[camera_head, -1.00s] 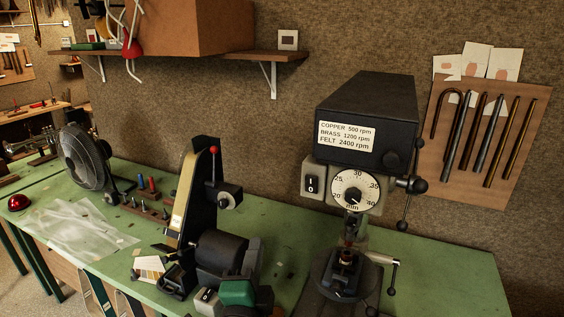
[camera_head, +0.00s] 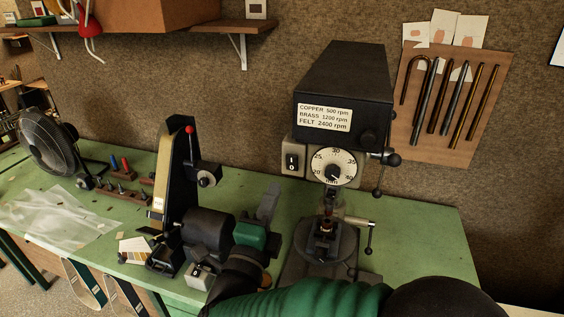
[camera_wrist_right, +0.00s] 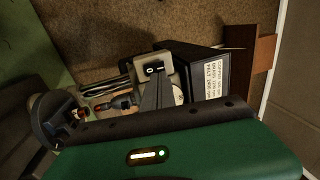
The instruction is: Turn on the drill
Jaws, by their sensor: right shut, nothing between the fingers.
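The drill press (camera_head: 345,90) stands at the back of the green bench, with a black head and a speed label. Its black rocker switch (camera_head: 291,163), marked I and 0, is on a pale box left of the round dial (camera_head: 334,167). Which way it is pressed is unclear. My right gripper (camera_head: 273,186) has grey fingers and a green body; it is shut and empty, below and left of the switch. In the wrist view, the fingers (camera_wrist_right: 156,82) point up towards the switch (camera_wrist_right: 153,68); contact cannot be told. My left gripper is not in view.
A belt grinder (camera_head: 176,185) with a red-tipped lever and its own switch (camera_head: 200,272) stands left of my gripper. A drill lever (camera_head: 370,240) sticks out at the right. A fan (camera_head: 47,145) and plastic sheet (camera_head: 45,218) lie further left. The bench's right end is clear.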

